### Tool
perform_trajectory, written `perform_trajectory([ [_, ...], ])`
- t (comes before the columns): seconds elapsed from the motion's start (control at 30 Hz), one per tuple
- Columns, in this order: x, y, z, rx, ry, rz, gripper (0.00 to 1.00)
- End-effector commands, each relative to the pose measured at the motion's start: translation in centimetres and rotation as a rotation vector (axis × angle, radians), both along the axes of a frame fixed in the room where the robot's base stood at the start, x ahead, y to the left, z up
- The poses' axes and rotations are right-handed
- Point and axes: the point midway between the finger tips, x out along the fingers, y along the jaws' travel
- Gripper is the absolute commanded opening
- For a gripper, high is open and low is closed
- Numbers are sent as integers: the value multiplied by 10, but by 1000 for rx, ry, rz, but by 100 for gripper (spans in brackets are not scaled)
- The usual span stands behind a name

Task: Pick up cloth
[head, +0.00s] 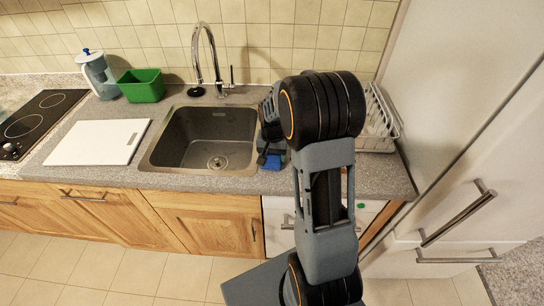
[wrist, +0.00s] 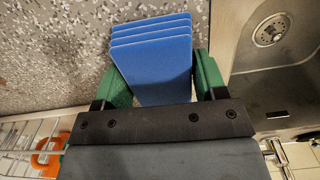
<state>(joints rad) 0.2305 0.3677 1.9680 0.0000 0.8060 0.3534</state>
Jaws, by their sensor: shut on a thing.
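The cloth (wrist: 152,60) is blue and shows as several flat stacked layers in the wrist view. My gripper (wrist: 160,82) has its two green fingers on either side of it and is shut on it. In the head view a small part of the blue cloth (head: 273,161) shows at the counter's front, just right of the sink, below my gripper (head: 264,150). My arm covers much of this spot. I cannot tell whether the cloth still touches the counter.
The sink (head: 207,138) with its tap (head: 207,50) lies just left of my gripper. A dish rack (head: 378,125) stands right of my arm. A white board (head: 98,142), green tub (head: 142,85), jug (head: 97,72) and hob (head: 40,115) are further left.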

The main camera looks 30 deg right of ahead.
Motion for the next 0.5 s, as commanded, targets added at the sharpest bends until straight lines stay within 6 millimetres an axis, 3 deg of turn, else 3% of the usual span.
perform_trajectory([
  [0.27, 1, 0, 28, -2, -6, 0, 43],
  [0.5, -32, 19, 73, -1, -7, 2, 43],
])
